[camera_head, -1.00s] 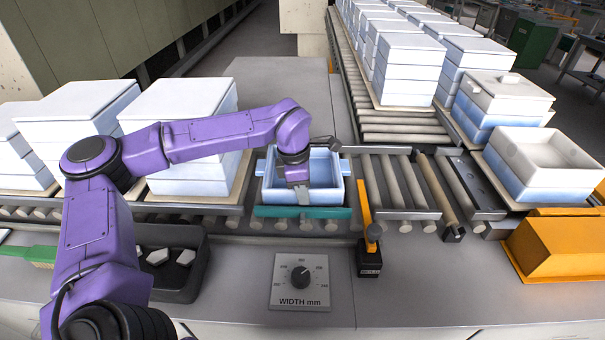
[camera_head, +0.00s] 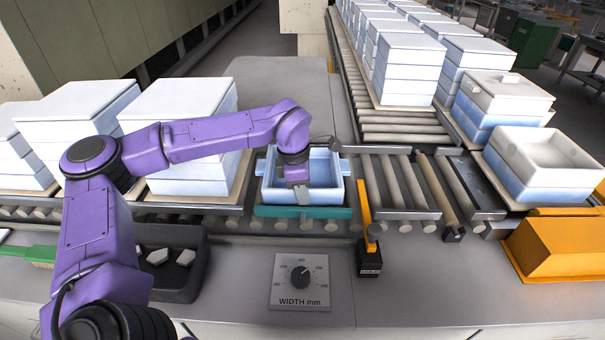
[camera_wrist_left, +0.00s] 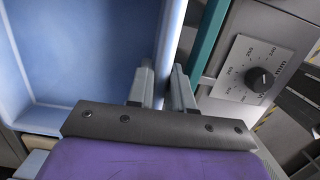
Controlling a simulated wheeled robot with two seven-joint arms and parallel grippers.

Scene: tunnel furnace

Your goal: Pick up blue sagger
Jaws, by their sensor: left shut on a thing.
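The blue sagger (camera_head: 325,172) is an open light-blue box in the middle of the head view, upright in the conveyor gap behind a teal bar (camera_head: 330,212). My left gripper (camera_head: 302,196) reaches down at its front wall and is shut on that wall. In the left wrist view the fingers (camera_wrist_left: 163,85) sit one on each side of the sagger wall (camera_wrist_left: 171,40), with the sagger's inside (camera_wrist_left: 85,50) to the left. The fingertips are partly hidden by the wall. My right gripper is not in view.
White sagger stacks (camera_head: 185,125) stand on the rollers at left. More stacks line the far conveyor. A yellow lever (camera_head: 366,215), a width dial (camera_head: 300,280), a black tray (camera_head: 190,270) and an orange cover (camera_head: 560,250) are in front. An open sagger (camera_head: 545,155) tops the right stack.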

